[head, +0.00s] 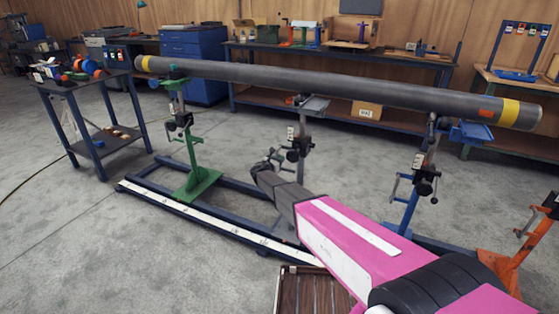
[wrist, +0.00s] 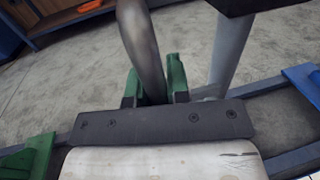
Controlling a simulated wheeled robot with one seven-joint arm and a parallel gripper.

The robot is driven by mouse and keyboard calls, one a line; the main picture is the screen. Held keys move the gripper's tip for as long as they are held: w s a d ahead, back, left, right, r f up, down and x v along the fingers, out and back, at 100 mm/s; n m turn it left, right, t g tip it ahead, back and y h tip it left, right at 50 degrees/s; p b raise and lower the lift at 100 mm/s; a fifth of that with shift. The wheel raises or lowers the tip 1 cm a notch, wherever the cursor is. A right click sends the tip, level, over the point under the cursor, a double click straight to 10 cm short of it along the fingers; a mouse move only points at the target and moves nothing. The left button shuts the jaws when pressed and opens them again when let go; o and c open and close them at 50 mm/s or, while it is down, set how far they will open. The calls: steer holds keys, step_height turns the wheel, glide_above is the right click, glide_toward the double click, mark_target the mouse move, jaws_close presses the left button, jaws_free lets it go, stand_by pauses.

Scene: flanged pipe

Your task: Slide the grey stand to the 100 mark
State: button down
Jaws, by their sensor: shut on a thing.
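The grey stand (head: 299,150) stands on the blue rail track between the green stand (head: 200,180) and the blue stand (head: 412,200). Its head is just under the long grey pipe (head: 330,86); I cannot tell whether they touch. A white scale strip (head: 205,222) runs along the front rail; its marks are too small to read. My gripper (head: 266,168) is at the left side of the grey stand. In the wrist view my gripper's green fingers (wrist: 157,92) are shut around a curved grey bar (wrist: 143,45), apparently the stand's handle. The stand's grey post (wrist: 232,50) is just right of it.
An orange stand (head: 512,262) is at the right. A small blue table (head: 92,110) with parts stands at the left, and workbenches (head: 340,105) line the back wall. A brown slatted box (head: 305,290) lies below my arm. The track is clear between the green and grey stands.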

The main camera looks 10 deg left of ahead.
steer(key=w+a, duration=0.3)
steer(key=a, duration=0.6)
steer(key=w+a, duration=0.4)
steer(key=a, duration=0.6)
steer(key=w+a, duration=0.3)
steer(key=a, duration=0.7)
steer(key=shift+w, duration=0.25)
steer(key=c, duration=1.1)
jaws_free()
steer(key=shift+s, duration=0.1)
steer(key=v, duration=1)
steer(key=shift+s+a, duration=0.25)
steer(key=shift+s, duration=0.1)
